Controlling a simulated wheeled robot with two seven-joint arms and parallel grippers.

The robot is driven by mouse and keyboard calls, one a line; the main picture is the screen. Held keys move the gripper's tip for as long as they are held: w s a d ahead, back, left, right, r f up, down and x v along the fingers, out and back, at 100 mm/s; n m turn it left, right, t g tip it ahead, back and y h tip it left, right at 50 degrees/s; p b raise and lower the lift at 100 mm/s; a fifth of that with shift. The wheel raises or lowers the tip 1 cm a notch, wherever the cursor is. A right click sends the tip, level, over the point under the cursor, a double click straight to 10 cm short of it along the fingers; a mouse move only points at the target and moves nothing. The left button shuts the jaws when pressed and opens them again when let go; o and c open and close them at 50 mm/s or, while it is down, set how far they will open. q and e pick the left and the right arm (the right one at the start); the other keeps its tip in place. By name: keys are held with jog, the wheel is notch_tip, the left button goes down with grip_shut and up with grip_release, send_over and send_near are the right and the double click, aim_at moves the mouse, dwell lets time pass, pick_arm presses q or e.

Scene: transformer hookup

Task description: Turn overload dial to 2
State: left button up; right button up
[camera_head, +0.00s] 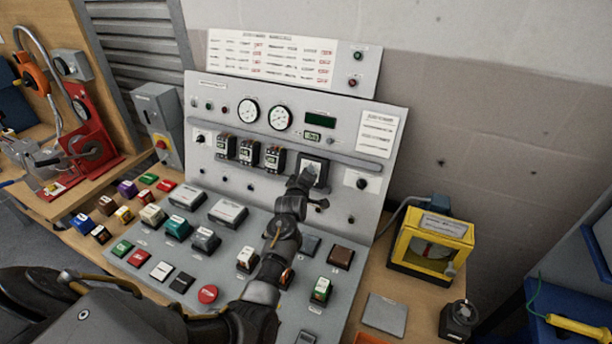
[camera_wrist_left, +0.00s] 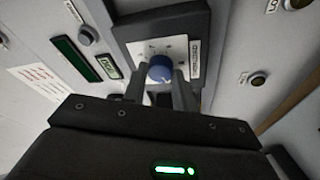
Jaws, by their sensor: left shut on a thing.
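The overload dial is a blue round knob (camera_wrist_left: 160,68) on a pale scale plate, in a grey square housing on the upright panel. In the head view its housing (camera_head: 313,168) shows on the right half of the panel, with my gripper in front of the knob. My left gripper (camera_wrist_left: 172,84) is shut on the blue knob, one finger on each side. It also shows in the head view (camera_head: 304,181), reaching up to the housing. The scale marks are too small to read, so the dial's setting cannot be told. My right gripper is not in view.
The upright panel (camera_head: 215,164) carries two gauges (camera_head: 264,116), a green display (camera_head: 320,119) and several breakers (camera_head: 248,152). The sloped desk below holds many coloured blocks and a red button (camera_head: 207,294). A yellow box (camera_head: 432,243) stands at right.

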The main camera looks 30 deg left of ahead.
pick_arm(q)
jog(key=o, duration=1)
jog(key=shift+b+v, duration=1.2)
jog(key=shift+v, duration=2.5)
jog(key=shift+f, duration=0.1)
